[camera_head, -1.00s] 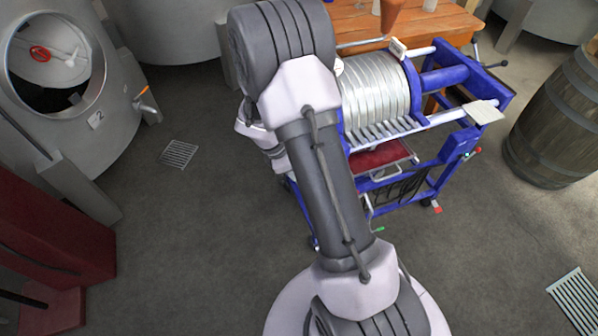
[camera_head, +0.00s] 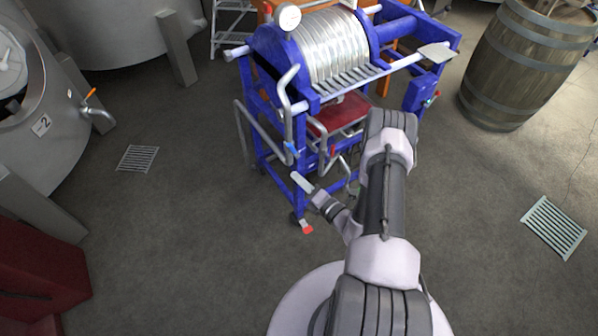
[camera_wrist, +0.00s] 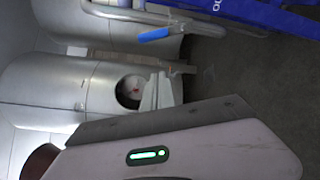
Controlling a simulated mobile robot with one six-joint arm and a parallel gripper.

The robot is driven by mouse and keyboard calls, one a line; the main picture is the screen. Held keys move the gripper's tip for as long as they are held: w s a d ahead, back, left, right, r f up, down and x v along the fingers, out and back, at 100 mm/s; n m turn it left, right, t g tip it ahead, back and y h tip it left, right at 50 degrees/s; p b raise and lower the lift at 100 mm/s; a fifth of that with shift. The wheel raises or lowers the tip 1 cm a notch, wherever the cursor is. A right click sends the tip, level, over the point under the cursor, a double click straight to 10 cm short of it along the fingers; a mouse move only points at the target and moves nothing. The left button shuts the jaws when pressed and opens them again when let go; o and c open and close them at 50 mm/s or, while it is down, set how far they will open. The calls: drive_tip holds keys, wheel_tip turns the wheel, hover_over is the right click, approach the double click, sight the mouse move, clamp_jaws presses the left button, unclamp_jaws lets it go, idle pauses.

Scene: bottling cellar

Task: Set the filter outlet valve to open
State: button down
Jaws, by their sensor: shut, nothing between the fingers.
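The filter is a blue-framed plate press (camera_head: 340,45) with silvery plates. A bent steel pipe at its near left carries a small blue lever handle (camera_head: 291,150), which also shows in the wrist view (camera_wrist: 155,34). A small red handle (camera_head: 333,151) sits to its right under the press. I cannot read a label that tells which is the outlet valve, and the blue lever's angle to its pipe is unclear. My gripper (camera_head: 299,181) is shut and empty. In the head view it appears just below the blue lever, with no clear contact.
A red tray (camera_head: 338,115) sits under the plates. A steel tank marked 2 (camera_head: 40,125) stands left and a wooden barrel (camera_head: 520,60) right. Floor grates lie left (camera_head: 137,158) and right (camera_head: 553,226).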

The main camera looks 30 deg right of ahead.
sight(293, 148)
drive_tip(key=w+a+b, duration=0.2)
drive_tip(key=w, duration=0.7)
drive_tip(key=d, duration=0.2)
drive_tip(key=d+r+b, duration=0.1)
drive_tip(key=d, duration=0.1)
drive_tip(key=shift+s+r, duration=0.1)
drive_tip(key=shift+s, duration=0.1)
drive_tip(key=m, duration=0.1)
drive_tip(key=d+r+m, duration=0.1)
drive_tip(key=m, duration=0.1)
drive_tip(key=shift+d, duration=0.3)
drive_tip(key=shift+d+r, duration=0.2)
drive_tip(key=shift+d, duration=0.25)
drive_tip(key=shift+a, duration=0.1)
